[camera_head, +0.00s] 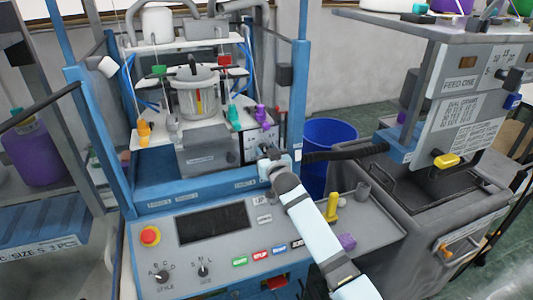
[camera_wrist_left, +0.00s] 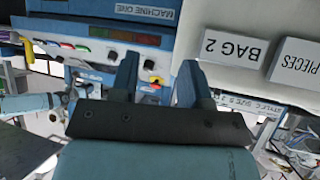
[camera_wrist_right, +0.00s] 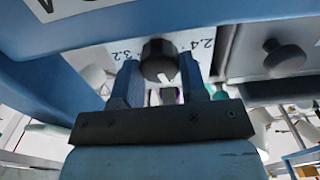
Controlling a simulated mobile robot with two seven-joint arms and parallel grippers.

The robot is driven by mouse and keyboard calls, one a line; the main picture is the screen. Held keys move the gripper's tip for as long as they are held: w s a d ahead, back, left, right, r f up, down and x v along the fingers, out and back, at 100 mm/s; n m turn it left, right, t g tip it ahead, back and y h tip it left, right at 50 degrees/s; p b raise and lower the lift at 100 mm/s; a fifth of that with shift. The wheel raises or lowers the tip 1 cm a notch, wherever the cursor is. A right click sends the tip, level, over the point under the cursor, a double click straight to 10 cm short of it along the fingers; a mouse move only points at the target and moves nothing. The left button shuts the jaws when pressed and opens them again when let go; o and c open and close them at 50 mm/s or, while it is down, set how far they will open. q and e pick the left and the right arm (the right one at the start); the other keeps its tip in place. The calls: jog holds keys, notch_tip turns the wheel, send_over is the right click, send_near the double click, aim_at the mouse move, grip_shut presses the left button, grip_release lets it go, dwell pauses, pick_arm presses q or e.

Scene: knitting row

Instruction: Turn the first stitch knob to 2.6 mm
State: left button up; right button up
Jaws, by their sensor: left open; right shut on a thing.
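The dark stitch knob (camera_wrist_right: 157,54) sits between the two blue fingers of my right gripper (camera_wrist_right: 160,85), which is shut on it. Its white pointer mark shows at the lower edge, slanting slightly right in the right wrist view. Printed numbers 3.2 and 2.4 flank the knob. In the head view my right gripper (camera_head: 268,160) reaches the grey dial panel (camera_head: 252,150) at the machine's middle right and hides most of the knob. My left gripper (camera_wrist_left: 158,85) shows only in its own wrist view, open and empty, apart from the machine panel.
A second dark knob (camera_wrist_right: 285,58) stands beside the held one. The control panel (camera_head: 185,270) with style and size knobs lies below. A blue bin (camera_head: 325,145) and a grey cabinet (camera_head: 420,215) stand at the right. A yellow part (camera_head: 332,208) rests near my right arm.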

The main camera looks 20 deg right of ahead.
jog(key=n, duration=0.4)
jog(key=shift+f+n, duration=0.1)
jog(key=shift+n, duration=0.3)
dwell(0.4)
jog(key=o, duration=0.8)
jog(key=shift+o, duration=0.6)
jog(key=shift+s, duration=0.1)
